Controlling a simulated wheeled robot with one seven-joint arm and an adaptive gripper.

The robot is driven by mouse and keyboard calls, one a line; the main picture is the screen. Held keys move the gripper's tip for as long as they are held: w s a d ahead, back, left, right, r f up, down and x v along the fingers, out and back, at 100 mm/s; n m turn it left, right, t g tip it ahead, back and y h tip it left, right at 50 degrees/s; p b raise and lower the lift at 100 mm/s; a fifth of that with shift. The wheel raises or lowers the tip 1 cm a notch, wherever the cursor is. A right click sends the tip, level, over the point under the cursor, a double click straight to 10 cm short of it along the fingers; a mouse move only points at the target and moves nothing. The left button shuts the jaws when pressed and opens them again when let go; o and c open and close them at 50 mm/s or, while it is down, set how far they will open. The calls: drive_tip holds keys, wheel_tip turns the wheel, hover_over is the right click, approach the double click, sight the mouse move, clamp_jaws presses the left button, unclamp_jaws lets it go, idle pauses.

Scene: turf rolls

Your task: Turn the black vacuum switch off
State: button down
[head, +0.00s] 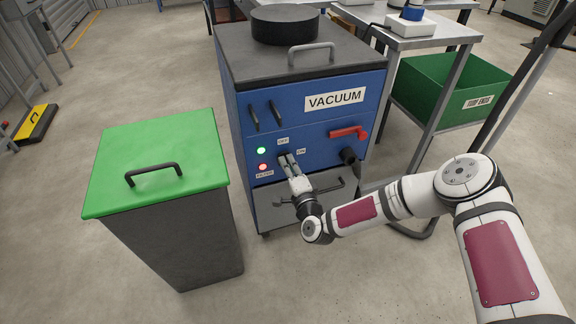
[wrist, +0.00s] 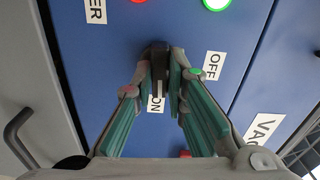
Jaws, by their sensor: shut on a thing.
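The black vacuum switch (wrist: 159,62) is on the blue front of the vacuum cabinet (head: 315,125). My gripper (wrist: 162,80) is shut on it, with a finger on each side. In the wrist view the switch's bar appears to run toward the ON label (wrist: 156,104); the OFF label (wrist: 214,65) is to its right. In the head view my gripper (head: 287,160) reaches the panel just below the OFF label (head: 283,141) and left of the ON label (head: 301,151). There the fingers hide the switch.
A green lamp (head: 261,150) and a red lamp (head: 262,167) are lit left of the gripper. A red handle (head: 349,133) and a dark hose port (head: 349,156) are to the right. A drawer handle (head: 317,192) is below. A green-lidded bin (head: 158,165) stands left.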

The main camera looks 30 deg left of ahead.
drive_tip(key=shift+n+b, duration=0.8)
drive_tip(key=shift+n, duration=7.7)
drive_tip(key=c, duration=1.6)
unclamp_jaws()
drive_tip(key=v, duration=1.2)
